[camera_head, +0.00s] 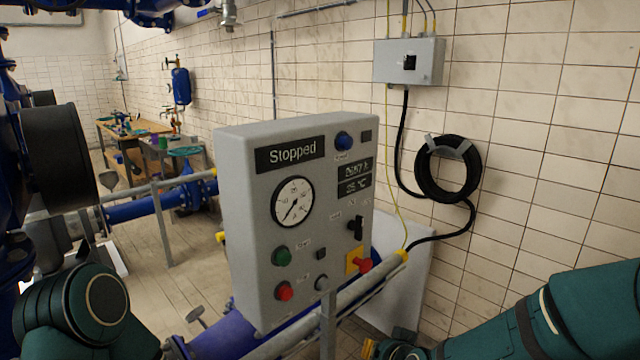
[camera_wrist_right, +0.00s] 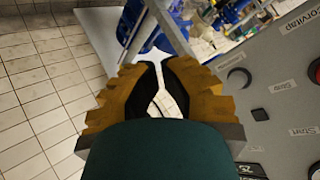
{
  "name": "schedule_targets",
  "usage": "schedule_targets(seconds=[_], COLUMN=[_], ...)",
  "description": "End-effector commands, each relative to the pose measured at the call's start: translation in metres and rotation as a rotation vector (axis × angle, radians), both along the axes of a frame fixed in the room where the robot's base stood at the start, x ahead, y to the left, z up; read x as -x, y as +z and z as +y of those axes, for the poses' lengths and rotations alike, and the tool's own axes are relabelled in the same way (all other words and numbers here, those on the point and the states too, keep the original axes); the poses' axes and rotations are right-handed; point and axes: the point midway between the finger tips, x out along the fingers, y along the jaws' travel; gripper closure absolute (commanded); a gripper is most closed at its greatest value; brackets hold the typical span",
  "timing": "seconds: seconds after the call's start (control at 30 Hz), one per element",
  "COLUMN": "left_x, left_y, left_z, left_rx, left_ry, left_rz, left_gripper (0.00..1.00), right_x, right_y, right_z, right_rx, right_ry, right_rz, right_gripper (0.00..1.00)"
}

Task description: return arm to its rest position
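My right arm (camera_head: 540,320) enters the head view from the lower right. Its gripper (camera_head: 385,349) is partly cut off at the bottom edge, below and right of the grey control box (camera_head: 235,230). In the right wrist view the right gripper (camera_wrist_right: 158,75) has two yellow fingers with black pads, a gap between them and nothing held. The control box (camera_wrist_right: 285,70) is to the right of the fingers there, apart from them. My left arm (camera_head: 85,310) is folded at the lower left of the head view; its gripper cannot be made out.
The control box display reads "Stopped", with a gauge, buttons and a red knob (camera_head: 364,265). A pipe (camera_head: 345,300) runs below it. A cable coil (camera_head: 447,168) and switch box (camera_head: 409,62) hang on the tiled wall. Tiled floor (camera_head: 150,270) is open at left.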

Motion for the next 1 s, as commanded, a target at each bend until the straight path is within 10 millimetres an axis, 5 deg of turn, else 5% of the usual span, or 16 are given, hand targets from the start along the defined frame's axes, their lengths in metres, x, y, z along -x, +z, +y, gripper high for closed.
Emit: schedule_targets(seconds=[0.03,0.2,0.4,0.6,1.0], left_x=[0.000,0.002,0.003,0.003,0.003], left_y=[-0.003,-0.007,-0.010,-0.011,-0.011], left_z=[0.000,0.000,-0.001,-0.001,-0.001], left_rx=[0.000,0.001,0.001,0.001,0.001], left_ry=[0.000,-0.003,-0.005,-0.006,-0.005], left_rz=[0.001,0.004,0.007,0.007,0.008], left_gripper=[0.39,0.39,0.39,0.39,0.39], right_x=[0.014,0.070,0.141,0.173,0.174], right_y=[-0.039,-0.141,-0.216,-0.239,-0.240], right_z=[0.000,0.004,0.009,0.013,0.013], right_rx=[0.009,0.022,0.007,-0.007,-0.006], right_ry=[0.018,0.088,0.159,0.190,0.192], right_rz=[0.085,0.333,0.563,0.654,0.657], right_gripper=[1.00,1.00,1.00,1.00,1.00])
